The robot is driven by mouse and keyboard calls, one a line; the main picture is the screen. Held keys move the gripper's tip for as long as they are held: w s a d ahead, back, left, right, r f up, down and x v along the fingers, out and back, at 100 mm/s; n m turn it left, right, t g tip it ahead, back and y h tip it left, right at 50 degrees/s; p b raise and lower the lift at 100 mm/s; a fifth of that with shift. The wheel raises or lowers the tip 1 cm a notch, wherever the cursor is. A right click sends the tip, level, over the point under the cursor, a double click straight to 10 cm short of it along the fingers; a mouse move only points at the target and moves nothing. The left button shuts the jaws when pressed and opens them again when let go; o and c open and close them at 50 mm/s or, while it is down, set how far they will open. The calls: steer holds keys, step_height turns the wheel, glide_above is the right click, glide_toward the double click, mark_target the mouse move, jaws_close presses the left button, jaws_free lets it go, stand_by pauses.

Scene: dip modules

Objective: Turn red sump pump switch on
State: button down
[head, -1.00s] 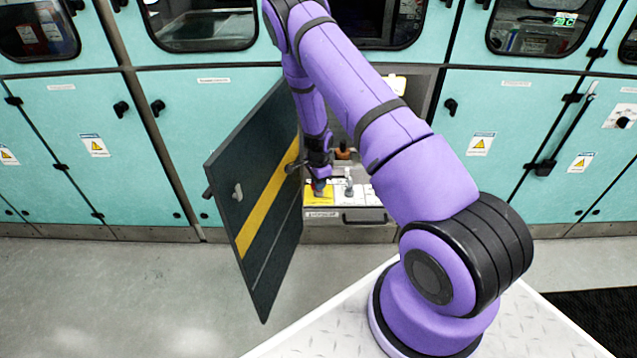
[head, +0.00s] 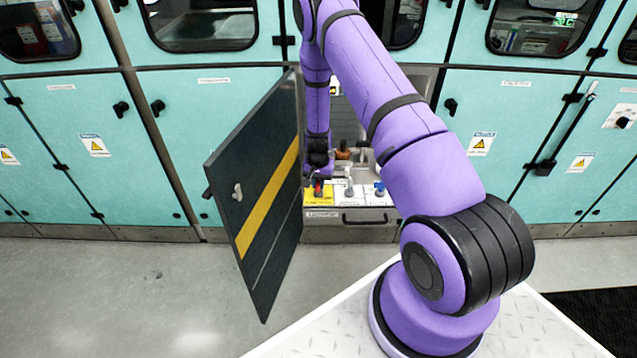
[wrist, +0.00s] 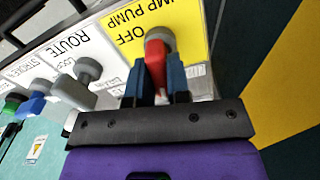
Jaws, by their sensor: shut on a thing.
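The red sump pump switch (wrist: 156,62) sits on a yellow plate (wrist: 124,62) in the wrist view, with lettering ending in "UMP PUMP" and the word "OFF" beside it. My gripper (wrist: 159,78) has its two blue fingers on either side of the red lever, closed on it. The lever points from its grey base toward my gripper. In the head view the red switch (head: 318,188) shows small below my gripper (head: 319,174), over the yellow plate at the cabinet opening. I cannot tell the switch's set position from these frames.
A grey switch (wrist: 88,70) and a blue switch (wrist: 38,90) sit beside it on white plates; a green one (wrist: 12,106) is farther along. The dark open door (head: 250,195) with a yellow stripe stands close left of my arm. A drawer handle (head: 364,217) is below.

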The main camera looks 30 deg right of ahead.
mark_target(318, 182)
steer(key=shift+n, duration=1.1)
steer(key=c, duration=1.1)
jaws_free()
step_height(318, 182, up, 11)
steer(key=shift+f, duration=0.1)
